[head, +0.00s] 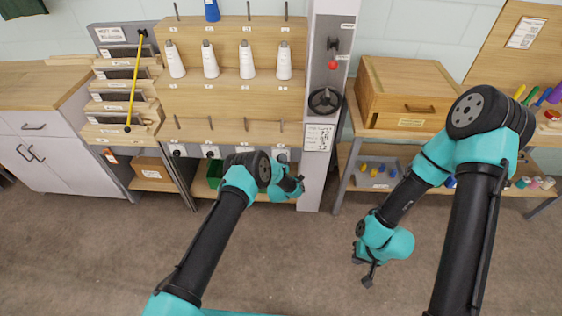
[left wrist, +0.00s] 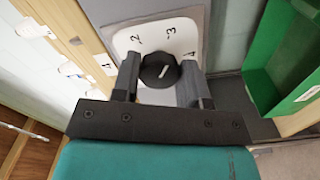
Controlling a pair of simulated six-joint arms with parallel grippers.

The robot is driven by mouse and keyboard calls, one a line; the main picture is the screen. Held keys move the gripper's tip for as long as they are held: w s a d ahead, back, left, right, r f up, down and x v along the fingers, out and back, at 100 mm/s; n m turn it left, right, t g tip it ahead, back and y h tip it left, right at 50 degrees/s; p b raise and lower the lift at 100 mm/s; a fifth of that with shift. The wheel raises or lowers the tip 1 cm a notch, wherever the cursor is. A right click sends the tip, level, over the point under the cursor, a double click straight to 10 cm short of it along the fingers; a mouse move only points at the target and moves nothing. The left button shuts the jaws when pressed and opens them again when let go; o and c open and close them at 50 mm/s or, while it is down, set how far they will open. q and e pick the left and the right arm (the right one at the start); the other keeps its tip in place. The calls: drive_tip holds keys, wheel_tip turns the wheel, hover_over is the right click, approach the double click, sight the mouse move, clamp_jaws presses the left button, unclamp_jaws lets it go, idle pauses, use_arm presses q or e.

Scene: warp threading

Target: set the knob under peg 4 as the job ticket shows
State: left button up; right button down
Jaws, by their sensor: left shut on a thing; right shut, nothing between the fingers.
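The black knob (left wrist: 157,66) sits on a white dial plate (left wrist: 150,35) in the left wrist view. A short white mark slants across the knob's face; the numbers 2 and 3 show above it, and others at the sides are partly covered. My left gripper (left wrist: 159,80) is shut on the knob, one finger on each side. In the head view my left gripper (head: 291,182) is at the peg 4 end of the rack, and its wrist partly hides that dial. My right gripper (head: 368,274) is shut and empty above the floor.
Several white cones (head: 210,60) stand on the wooden rack (head: 225,105). A green bin (head: 214,172) is below. On the post are a red-knobbed lever (head: 333,65) and a black handwheel (head: 325,101). A wooden box (head: 407,92) stands on the right bench. The floor in front is clear.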

use_arm(q)
drive_tip(key=shift+a+m, duration=0.15)
drive_tip(key=shift+m, duration=5.65)
drive_tip(key=shift+a+m, duration=0.15)
drive_tip(key=shift+m, duration=5.65)
drive_tip(key=o, duration=0.9)
drive_tip(key=shift+s, duration=0.1)
